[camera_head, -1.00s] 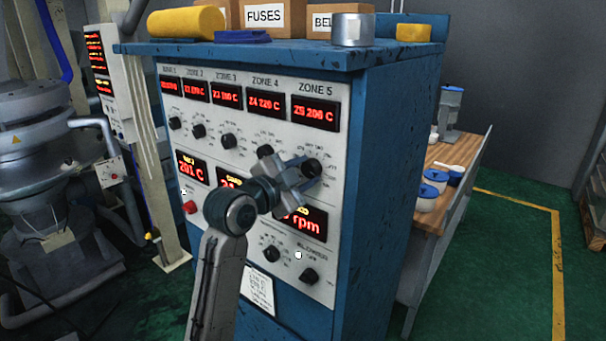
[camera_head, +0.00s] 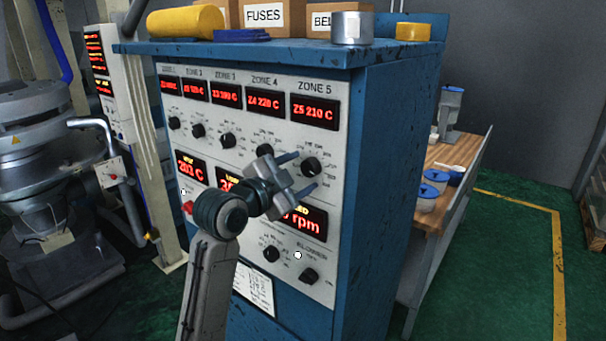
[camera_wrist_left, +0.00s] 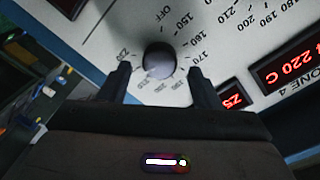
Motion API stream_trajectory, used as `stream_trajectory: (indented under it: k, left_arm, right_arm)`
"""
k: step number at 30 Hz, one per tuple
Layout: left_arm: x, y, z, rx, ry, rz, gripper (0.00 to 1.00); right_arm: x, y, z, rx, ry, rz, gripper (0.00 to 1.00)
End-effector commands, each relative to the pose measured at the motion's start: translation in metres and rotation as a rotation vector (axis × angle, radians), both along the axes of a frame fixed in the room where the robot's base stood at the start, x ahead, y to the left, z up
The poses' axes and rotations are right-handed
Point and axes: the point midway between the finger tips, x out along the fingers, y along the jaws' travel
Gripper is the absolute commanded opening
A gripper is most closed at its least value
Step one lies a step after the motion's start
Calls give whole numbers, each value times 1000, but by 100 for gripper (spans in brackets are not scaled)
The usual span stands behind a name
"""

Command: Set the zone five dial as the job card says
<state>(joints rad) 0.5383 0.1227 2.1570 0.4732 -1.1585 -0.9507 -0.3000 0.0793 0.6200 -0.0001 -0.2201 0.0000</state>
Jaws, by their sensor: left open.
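The zone five dial (camera_head: 312,167) is a black round knob on the white control panel, below the ZONE 5 display (camera_head: 315,112), which reads Z5 210 C. My left gripper (camera_head: 299,173) is open in front of the panel, its two fingers pointing at the dial but drawn back from it. In the left wrist view the dial (camera_wrist_left: 159,60) shows between and just beyond the open fingers (camera_wrist_left: 158,72), with printed numbers around it. A paper card (camera_head: 254,290) hangs low on the cabinet; its writing is too small to read. My right gripper is not in view.
Similar dials, such as the zone three one (camera_head: 228,140), sit close by. Displays and more knobs lie below, partly hidden by my left arm. Boxes (camera_head: 263,16) stand on the cabinet top. A wooden bench (camera_head: 450,157) with tubs is at right.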

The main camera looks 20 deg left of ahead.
Motion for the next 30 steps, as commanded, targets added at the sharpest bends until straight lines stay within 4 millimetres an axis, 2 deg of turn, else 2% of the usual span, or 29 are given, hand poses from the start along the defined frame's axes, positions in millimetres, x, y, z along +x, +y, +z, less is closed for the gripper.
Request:
stream_trajectory:
  k: [1, 6, 12, 19, 30]
  left_arm:
    - [-10, 4, -4, 6, -2, 1, 57]
    - [-43, 17, -2, 7, -3, 3, 57]
    - [-70, 27, 0, 5, -2, 1, 57]
    - [-83, 32, 2, 2, 1, 0, 57]
    - [-84, 32, 2, 0, 1, -1, 57]
  right_arm:
    - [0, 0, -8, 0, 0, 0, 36]
    - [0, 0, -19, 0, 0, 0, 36]
    - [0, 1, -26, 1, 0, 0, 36]
    - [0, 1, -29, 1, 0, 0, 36]
    - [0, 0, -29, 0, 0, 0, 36]
